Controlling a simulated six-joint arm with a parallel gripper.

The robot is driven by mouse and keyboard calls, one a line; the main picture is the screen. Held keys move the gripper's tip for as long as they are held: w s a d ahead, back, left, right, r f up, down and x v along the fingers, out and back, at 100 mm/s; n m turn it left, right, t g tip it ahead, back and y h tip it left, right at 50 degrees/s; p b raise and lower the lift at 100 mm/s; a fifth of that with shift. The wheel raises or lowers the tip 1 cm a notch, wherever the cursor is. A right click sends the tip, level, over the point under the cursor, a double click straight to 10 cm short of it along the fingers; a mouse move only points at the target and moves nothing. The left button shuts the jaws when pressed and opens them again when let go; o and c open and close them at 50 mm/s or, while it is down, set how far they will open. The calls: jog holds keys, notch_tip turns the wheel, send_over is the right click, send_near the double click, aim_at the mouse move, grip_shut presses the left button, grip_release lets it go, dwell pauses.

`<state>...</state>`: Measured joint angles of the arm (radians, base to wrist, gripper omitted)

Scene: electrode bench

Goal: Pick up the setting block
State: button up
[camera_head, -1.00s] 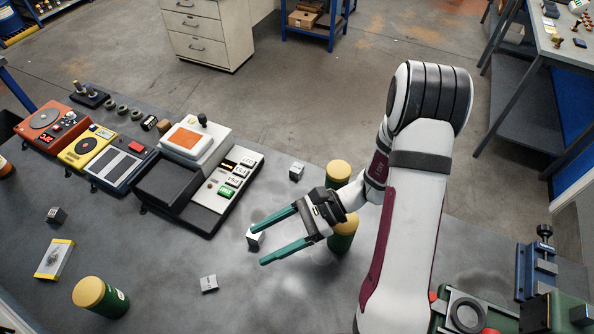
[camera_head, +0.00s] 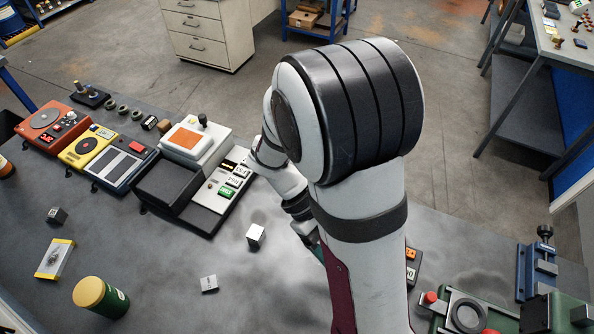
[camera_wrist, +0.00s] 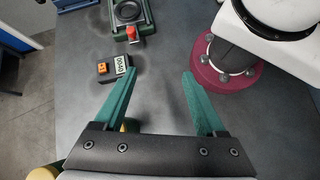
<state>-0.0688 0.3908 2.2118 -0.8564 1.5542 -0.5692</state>
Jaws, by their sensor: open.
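A small black block (camera_head: 412,265) with an orange button and a white number plate lies on the bench, partly behind my arm in the head view. It fits the setting block best, though no label confirms this. In the wrist view the block (camera_wrist: 103,72) lies beyond and left of my gripper (camera_wrist: 158,73), its right end close to the left fingertip in the picture. My gripper is open with nothing between its fingers. In the head view my arm hides most of the gripper.
A green fixture with a ring and red knob (camera_head: 466,313) stands beyond the block in the wrist view. A blue vise (camera_head: 538,262), a pale cube (camera_head: 256,235) and a yellow-lidded green canister (camera_head: 100,297) stand on the bench. Bare bench lies between the fingers.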

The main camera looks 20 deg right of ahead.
jog(key=w+a+r+n+t+h, duration=0.2)
jog(key=w+a+r+n+t, duration=0.15)
jog(key=w+n+t, duration=0.6)
jog(key=w+a+r+n+t+h, duration=0.35)
jog(key=w+n+t, duration=0.35)
jog(key=w+n, duration=0.45)
jog(key=shift+n+t+y, duration=0.25)
jog(key=shift+n+y, duration=0.05)
jog(key=shift+y, duration=0.25)
jog(key=f, duration=0.5)
jog(key=w+a+f, duration=0.1)
jog(key=f, duration=1)
jog(key=shift+w+a+f, duration=0.3)
jog(key=x, duration=1.6)
jog(key=shift+r, duration=0.25)
grip_shut()
